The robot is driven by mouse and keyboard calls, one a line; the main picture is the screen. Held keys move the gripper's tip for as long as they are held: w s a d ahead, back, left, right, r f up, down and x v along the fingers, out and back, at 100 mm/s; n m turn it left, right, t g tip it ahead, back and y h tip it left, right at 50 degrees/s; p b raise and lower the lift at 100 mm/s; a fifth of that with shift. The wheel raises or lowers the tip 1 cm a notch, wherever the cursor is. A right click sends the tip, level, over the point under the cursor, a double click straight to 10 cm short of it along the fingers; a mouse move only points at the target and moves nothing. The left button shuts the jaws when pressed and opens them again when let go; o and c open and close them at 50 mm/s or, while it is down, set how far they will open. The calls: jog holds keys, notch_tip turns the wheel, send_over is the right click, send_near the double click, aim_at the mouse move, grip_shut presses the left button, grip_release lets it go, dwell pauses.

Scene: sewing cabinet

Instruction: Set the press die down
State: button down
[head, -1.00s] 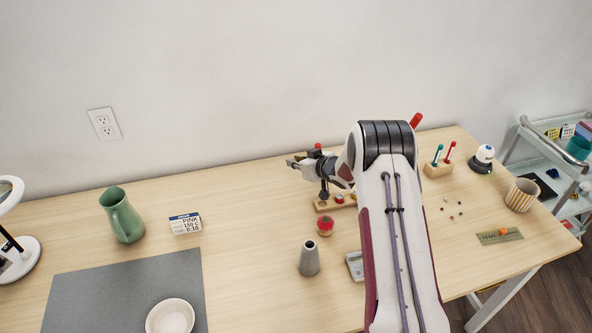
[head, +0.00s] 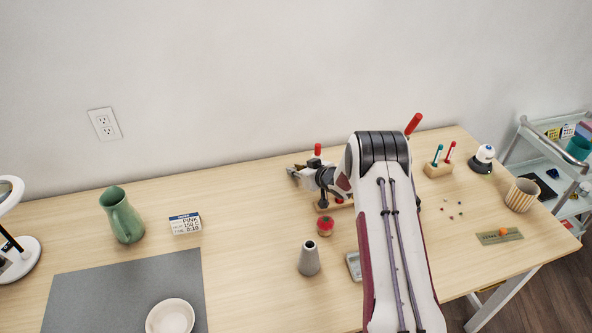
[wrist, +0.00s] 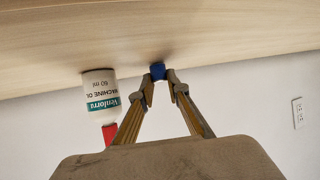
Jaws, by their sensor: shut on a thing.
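The press die (wrist: 158,71) shows in the wrist view as a small blue piece between my fingertips. My gripper (wrist: 160,85) is shut on it. The die is at or very near the wooden tabletop (wrist: 215,35); I cannot tell whether it touches. In the head view my gripper (head: 294,175) is low over the back of the table, and the die cannot be made out there.
A white machine oil bottle (wrist: 99,88) with a red cap stands close beside my gripper. A wooden rack (head: 335,205), a red pincushion (head: 325,226) and a grey cone (head: 309,258) are nearer the front. The table left of my gripper is clear up to the card (head: 185,223).

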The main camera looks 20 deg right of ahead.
jog(key=shift+f, duration=0.1)
jog(key=c, duration=2)
grip_release()
jog(key=shift+o, duration=0.2)
jog(key=shift+v, duration=6.05)
jog(key=shift+w, duration=0.1)
